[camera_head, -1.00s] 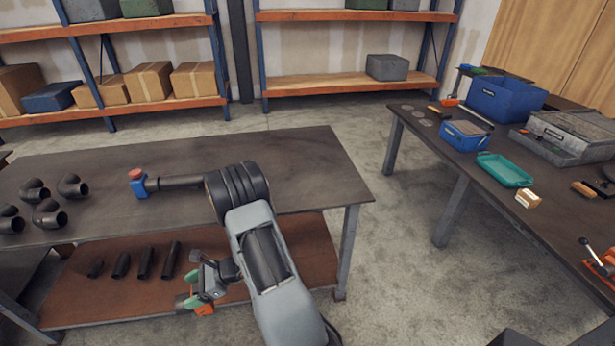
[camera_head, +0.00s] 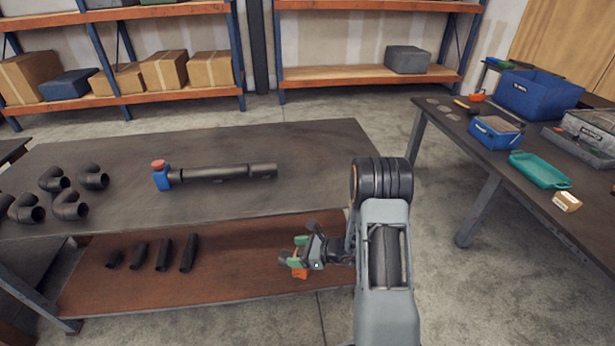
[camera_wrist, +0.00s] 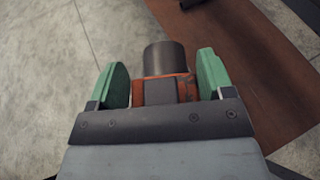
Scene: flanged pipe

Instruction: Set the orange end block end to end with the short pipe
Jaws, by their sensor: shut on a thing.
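My gripper (camera_head: 294,259) is shut on the orange end block (camera_head: 301,273). In the wrist view its green fingertips (camera_wrist: 164,76) sit on either side of the orange end block (camera_wrist: 150,92), and a dark round stub (camera_wrist: 165,57) sticks out of it, away from the palm. The gripper is in front of the workbench, low, around lower-shelf height. A dark pipe run (camera_head: 225,173) lies on the bench top, with a blue block (camera_head: 161,179) with a red top at its left end. Its right end is free. I cannot tell for sure which section is the short pipe.
Several black elbows (camera_head: 69,205) stand at the left of the bench (camera_head: 310,150). Several loose pipe pieces (camera_head: 163,254) lie on the lower shelf (camera_head: 230,270). The bench top right of the pipe run is clear. Another table (camera_head: 470,155) with bins stands at the right.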

